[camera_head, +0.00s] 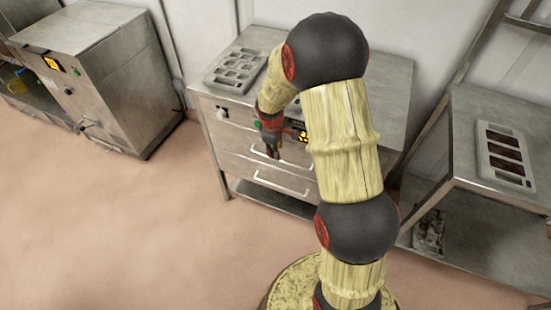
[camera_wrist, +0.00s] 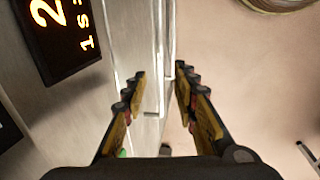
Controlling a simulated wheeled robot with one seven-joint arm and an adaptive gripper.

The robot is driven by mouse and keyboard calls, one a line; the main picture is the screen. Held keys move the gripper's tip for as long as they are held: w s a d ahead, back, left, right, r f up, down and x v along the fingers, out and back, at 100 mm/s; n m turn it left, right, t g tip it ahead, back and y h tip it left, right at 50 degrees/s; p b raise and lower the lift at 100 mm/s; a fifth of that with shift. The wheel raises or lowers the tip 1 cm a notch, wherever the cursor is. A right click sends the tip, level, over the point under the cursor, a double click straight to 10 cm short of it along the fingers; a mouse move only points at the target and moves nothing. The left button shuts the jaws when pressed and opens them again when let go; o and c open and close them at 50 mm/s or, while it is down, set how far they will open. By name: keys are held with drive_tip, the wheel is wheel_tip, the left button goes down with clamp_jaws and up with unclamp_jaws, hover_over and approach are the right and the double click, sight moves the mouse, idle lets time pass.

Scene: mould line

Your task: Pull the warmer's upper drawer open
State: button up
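The warmer (camera_head: 385,95) is a steel cabinet in the middle of the head view, with two drawers, one above the other. The upper drawer (camera_head: 232,140) looks shut, and its bar handle (camera_head: 258,154) is partly hidden by my gripper (camera_head: 273,150). In the wrist view my gripper (camera_wrist: 160,82) is open, one finger on each side of a pale bar, seemingly the upper handle (camera_wrist: 171,45). I cannot tell whether the fingers touch it. The lower drawer's handle (camera_head: 282,183) is clear below. A lit display (camera_wrist: 62,35) sits on the front panel.
A tray with square cells (camera_head: 238,70) lies on the warmer's top. A steel table (camera_head: 470,115) with a slotted tray (camera_head: 505,155) stands to the right. A steel machine (camera_head: 110,75) stands to the left. The floor in front of the warmer is clear on the left.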

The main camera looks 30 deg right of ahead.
drive_tip(key=f, duration=0.2)
drive_tip(key=f+b, duration=0.1)
drive_tip(key=f, duration=0.1)
drive_tip(key=d+f+b, duration=0.1)
drive_tip(key=f, duration=0.1)
drive_tip(key=shift+w+f, duration=0.35)
drive_tip(key=shift+d, duration=0.1)
drive_tip(key=shift+c, duration=0.9)
clamp_jaws()
